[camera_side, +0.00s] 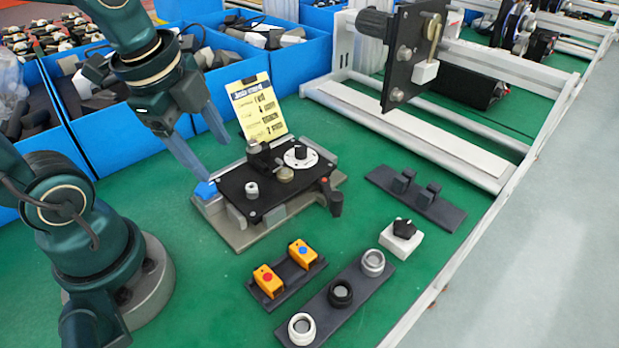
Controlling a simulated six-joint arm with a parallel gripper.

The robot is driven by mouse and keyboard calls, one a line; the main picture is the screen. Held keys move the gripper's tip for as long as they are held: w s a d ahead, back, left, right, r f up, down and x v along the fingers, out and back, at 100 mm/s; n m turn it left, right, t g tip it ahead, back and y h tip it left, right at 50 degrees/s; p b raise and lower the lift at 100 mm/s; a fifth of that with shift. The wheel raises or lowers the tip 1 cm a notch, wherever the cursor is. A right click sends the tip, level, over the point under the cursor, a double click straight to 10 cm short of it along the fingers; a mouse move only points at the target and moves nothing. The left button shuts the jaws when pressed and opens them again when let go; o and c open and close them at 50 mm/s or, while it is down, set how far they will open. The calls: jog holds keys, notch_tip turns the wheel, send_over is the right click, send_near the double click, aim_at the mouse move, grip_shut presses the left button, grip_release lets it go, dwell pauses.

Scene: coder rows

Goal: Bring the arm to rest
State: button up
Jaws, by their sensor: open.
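My gripper (215,160) hangs at the upper left with its two long blue-grey fingers spread apart and nothing between them. The lower fingertip is close to a small blue piece (205,190) at the left corner of a metal fixture (237,240); I cannot tell whether they touch. The fixture carries a black plate (275,197) with a white disc (297,157), a small light-coloured ring and a dark clamp. A red-tipped lever stands at its right end.
Blue bins (100,135) of parts stand behind my arm, and a yellow sheet (258,108) stands behind the fixture. Dark strips with orange switches (268,280), rings (341,293) and black parts (402,181) lie in front and right. A metal frame (415,140) rises at the back right.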

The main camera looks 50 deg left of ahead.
jog(key=d+n, duration=0.1)
jog(key=n, duration=0.3)
jog(key=s+d+r+n+t, duration=0.1)
jog(key=n, duration=0.3)
jog(key=s+d+n+t, duration=0.1)
jog(key=n, duration=0.3)
jog(key=shift+d+r+h, duration=0.15)
jog(key=shift+r+h, duration=0.05)
jog(key=shift+h, duration=0.1)
